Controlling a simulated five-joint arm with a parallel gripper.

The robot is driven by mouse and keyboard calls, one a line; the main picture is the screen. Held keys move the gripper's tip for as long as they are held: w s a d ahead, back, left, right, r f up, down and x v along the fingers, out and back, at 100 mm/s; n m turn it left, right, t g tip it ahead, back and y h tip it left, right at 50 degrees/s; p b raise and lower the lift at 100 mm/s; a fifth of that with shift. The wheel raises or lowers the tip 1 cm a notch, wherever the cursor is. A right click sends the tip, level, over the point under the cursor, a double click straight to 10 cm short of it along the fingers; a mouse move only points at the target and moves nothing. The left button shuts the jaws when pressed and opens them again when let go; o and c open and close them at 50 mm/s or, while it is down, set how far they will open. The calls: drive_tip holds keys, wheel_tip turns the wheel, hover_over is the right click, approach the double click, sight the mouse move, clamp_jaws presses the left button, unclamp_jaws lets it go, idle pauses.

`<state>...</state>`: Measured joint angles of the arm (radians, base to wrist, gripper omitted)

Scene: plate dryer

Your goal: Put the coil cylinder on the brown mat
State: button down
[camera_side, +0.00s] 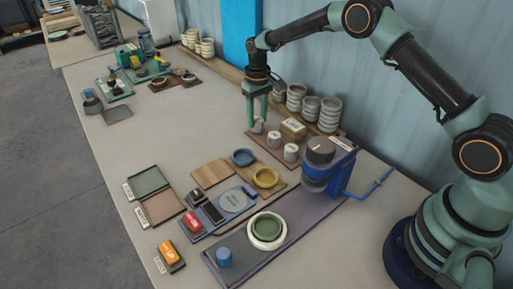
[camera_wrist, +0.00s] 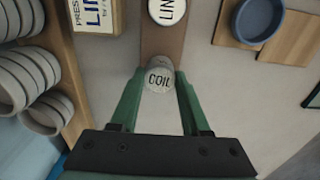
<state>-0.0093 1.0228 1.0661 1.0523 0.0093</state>
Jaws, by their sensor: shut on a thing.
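The coil cylinder is a small pale grey piece with "COIL" on its top (camera_wrist: 159,77). In the side view the coil cylinder (camera_side: 257,127) is at the far end of a brown strip, partly hidden by my fingers. My gripper (camera_side: 257,118) points down with its green fingers shut on it; in the wrist view a finger of my gripper (camera_wrist: 158,90) lies on each side of it. I cannot tell whether it touches the strip. The brown mat (camera_side: 162,208) lies flat and bare at the left front, below a green mat, well away from my gripper.
Two similar white cylinders (camera_side: 274,139) (camera_side: 291,152) stand on the strip. A box (camera_side: 292,129) and stacked bowls (camera_side: 330,112) stand close behind. A wooden board, blue dish (camera_side: 244,157) and yellow dish (camera_side: 265,177) lie between strip and mats. A blue press (camera_side: 330,165) stands right.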

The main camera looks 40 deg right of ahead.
sight(257, 119)
drive_tip(key=shift+f, duration=0.5)
unclamp_jaws()
idle(0.3)
drive_tip(key=shift+r, duration=3.5)
